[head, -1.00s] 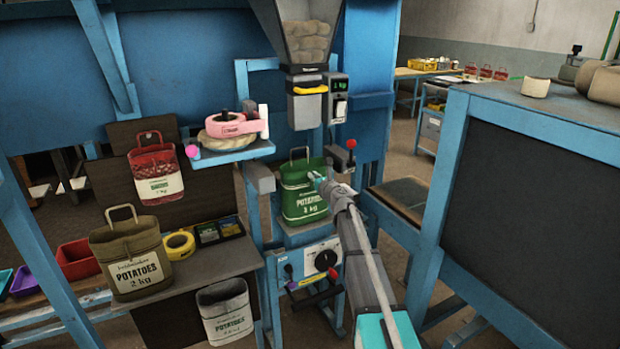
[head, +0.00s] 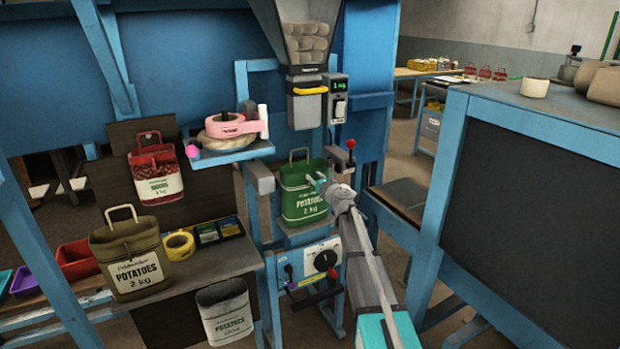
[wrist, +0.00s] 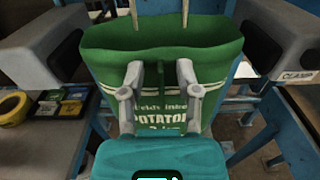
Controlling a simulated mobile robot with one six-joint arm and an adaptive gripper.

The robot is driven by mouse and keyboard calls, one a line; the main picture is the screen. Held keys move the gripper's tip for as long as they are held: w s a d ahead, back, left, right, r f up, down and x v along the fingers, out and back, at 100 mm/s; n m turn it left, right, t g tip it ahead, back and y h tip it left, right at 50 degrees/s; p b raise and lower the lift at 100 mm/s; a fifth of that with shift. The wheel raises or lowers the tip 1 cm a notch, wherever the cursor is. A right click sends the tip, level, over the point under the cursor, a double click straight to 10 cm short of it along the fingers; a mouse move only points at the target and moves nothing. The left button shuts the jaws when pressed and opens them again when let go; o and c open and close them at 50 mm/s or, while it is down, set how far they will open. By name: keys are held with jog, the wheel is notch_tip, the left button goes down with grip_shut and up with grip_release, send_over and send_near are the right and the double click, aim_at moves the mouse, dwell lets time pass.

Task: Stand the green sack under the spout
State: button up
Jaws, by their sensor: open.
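The green sack (head: 303,192), labelled potatoes 2 kg, stands upright on the small platform below the spout (head: 306,104), with its handle up and its mouth open. In the wrist view the green sack (wrist: 160,48) fills the middle, its dark opening facing up. My gripper (head: 316,180) is at the front right of the sack in the head view. In the wrist view my gripper (wrist: 161,82) has its two fingers apart in front of the sack's label, with nothing gripped. Whether the fingers touch the cloth I cannot tell.
An olive sack (head: 130,255) stands on the left bench beside yellow tape (head: 179,245). A red sack (head: 156,175) hangs behind, and a white sack (head: 224,311) is lower down. Grey clamp blocks (wrist: 45,45) flank the green sack. A red-knobbed lever (head: 350,144) is close right.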

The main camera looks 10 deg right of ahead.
jog(key=v, duration=1.1)
dwell(0.5)
jog(key=s+a+f+n+g+y, duration=0.2)
jog(key=s+a+f+n+g, duration=0.8)
jog(key=s+n, duration=0.65)
jog(key=s+d+f+n+g+h, duration=0.2)
jog(key=s+f+n+g+h, duration=0.1)
jog(key=s+n, duration=0.5)
jog(key=s+d+f+n+g+h, duration=0.3)
jog(key=s+f+n+g+h, duration=0.1)
jog(key=s+n, duration=0.4)
jog(key=shift+s+f+h, duration=0.3)
jog(key=shift+s+f, duration=0.3)
jog(key=shift+f, duration=0.2)
